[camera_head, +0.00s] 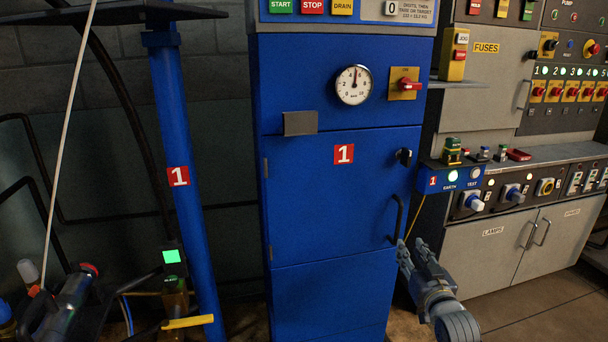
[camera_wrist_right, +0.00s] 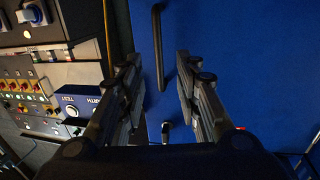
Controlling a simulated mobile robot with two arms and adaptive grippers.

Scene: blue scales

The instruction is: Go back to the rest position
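My right gripper (camera_head: 411,254) is at the lower right side of the blue cabinet (camera_head: 330,220), just below its black door handle (camera_head: 397,218). In the right wrist view my right gripper (camera_wrist_right: 160,85) has its two fingers spread apart with nothing between them. The black handle (camera_wrist_right: 157,45) shows beyond the fingers, apart from them, on the blue door. The cabinet door marked 1 looks shut. My left gripper is not seen in the head view.
A grey control bench (camera_head: 520,170) with knobs, switches and two doors stands at the right. A blue post (camera_head: 183,120) with a yellow lever (camera_head: 188,322) stands at the left. A box marked EARTH and TEST (camera_head: 451,180) hangs beside the cabinet. Floor shows at the lower right.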

